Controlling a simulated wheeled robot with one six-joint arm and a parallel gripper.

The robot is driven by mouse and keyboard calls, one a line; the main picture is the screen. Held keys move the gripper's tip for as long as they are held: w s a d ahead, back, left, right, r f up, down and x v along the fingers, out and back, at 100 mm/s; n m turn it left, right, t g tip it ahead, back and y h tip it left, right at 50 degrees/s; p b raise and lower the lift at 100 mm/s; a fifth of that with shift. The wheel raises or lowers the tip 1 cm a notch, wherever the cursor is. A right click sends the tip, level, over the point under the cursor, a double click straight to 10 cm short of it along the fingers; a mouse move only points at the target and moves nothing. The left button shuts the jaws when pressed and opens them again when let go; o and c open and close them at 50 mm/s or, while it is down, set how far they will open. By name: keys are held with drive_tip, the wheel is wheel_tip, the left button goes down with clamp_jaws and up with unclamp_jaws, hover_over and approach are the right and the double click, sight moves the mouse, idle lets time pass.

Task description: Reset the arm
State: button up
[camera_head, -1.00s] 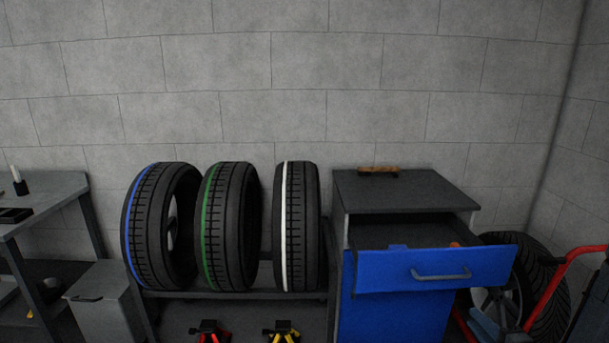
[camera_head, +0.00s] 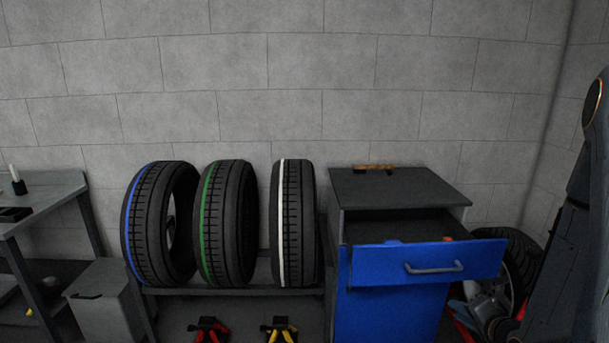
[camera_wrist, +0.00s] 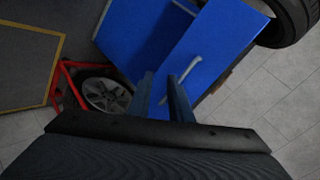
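My arm shows at the right edge of the head view, in front of the red-framed cart and the wheel. In the wrist view, the two fingers of my gripper (camera_wrist: 160,92) stand apart with a gap between them, and nothing shows in the gap but the background. The fingers appear in front of the blue cabinet (camera_head: 388,315) and its pulled-out drawer (camera_head: 375,266). The drawer's grey handle (camera_wrist: 181,84) shows just beyond the fingers; I cannot tell whether they touch it. In the head view the fingertips are not clearly distinguishable.
Blue-striped (camera_head: 150,225), green-striped (camera_head: 232,225) and white-striped (camera_head: 297,225) tyres stand on a low rack (camera_head: 240,290). A wooden-handled tool (camera_head: 374,168) lies on the cabinet top. An orange item (camera_head: 447,238) shows in the drawer. A wheel (camera_head: 520,265) stands at right; a workbench (camera_head: 50,190) at left.

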drive_tip(key=s+a+r+n+g, duration=0.5)
drive_tip(key=s+a+r+n, duration=0.1)
drive_tip(key=a, duration=0.4)
drive_tip(key=s+a+r+n+g, duration=0.5)
drive_tip(key=s+a+r, duration=0.3)
drive_tip(key=s+a, duration=0.3)
drive_tip(key=shift+a+n+g, duration=0.2)
drive_tip(key=shift+n+g, duration=0.1)
drive_tip(key=shift+n, duration=0.4)
